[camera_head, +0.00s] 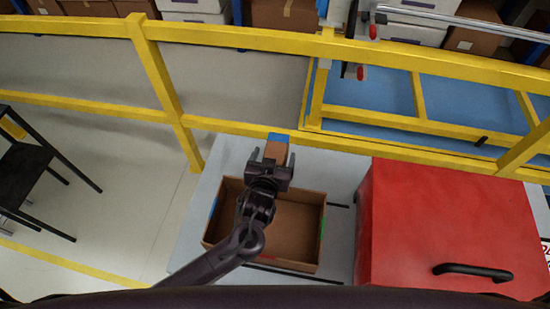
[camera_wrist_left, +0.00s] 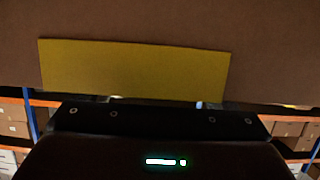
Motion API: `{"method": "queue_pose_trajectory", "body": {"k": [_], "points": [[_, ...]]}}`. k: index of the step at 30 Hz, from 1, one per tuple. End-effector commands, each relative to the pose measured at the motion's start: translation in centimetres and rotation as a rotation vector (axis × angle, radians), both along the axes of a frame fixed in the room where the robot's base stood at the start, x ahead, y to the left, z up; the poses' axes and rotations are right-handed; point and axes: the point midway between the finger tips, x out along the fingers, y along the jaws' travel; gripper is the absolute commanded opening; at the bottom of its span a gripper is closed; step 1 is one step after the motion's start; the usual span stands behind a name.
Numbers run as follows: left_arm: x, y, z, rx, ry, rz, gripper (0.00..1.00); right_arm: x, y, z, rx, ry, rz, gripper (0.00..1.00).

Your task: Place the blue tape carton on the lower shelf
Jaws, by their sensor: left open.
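A small brown carton (camera_head: 276,152) with blue on its top end (camera_head: 279,138) shows in the head view, beyond the open cardboard box. My left gripper (camera_head: 273,157) is open, with one finger on each side of this carton. I cannot tell whether the fingers touch it. The left wrist view shows a brown cardboard surface (camera_wrist_left: 270,60) with a yellow patch (camera_wrist_left: 135,70) close in front of the gripper. I cannot tell for sure which box this is. My right gripper is not in view. I cannot make out which surface is the lower shelf.
An open cardboard box (camera_head: 300,228) stands on the light grey table (camera_head: 340,178), under my left arm. A red case (camera_head: 445,220) with a black handle stands at the right. A yellow railing (camera_head: 170,88) runs behind. A black chair (camera_head: 25,172) is at the left.

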Motion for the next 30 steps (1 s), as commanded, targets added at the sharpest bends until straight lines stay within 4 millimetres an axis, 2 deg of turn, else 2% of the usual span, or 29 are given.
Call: {"method": "queue_pose_trajectory", "body": {"k": [3, 10, 28, 30], "points": [[0.63, -0.17, -0.23, 0.0, 0.001, -0.001, 0.8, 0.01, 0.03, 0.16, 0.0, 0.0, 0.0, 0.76], [0.68, -0.16, -0.32, 0.0, 0.001, -0.001, 0.79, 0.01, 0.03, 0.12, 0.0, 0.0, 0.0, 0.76], [0.66, -0.12, -0.31, 0.0, 0.001, 0.0, 0.0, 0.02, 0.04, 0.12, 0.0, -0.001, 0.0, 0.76], [0.73, -0.14, -0.13, -0.002, -0.003, -0.001, 0.0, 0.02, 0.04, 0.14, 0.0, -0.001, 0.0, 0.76]]}}
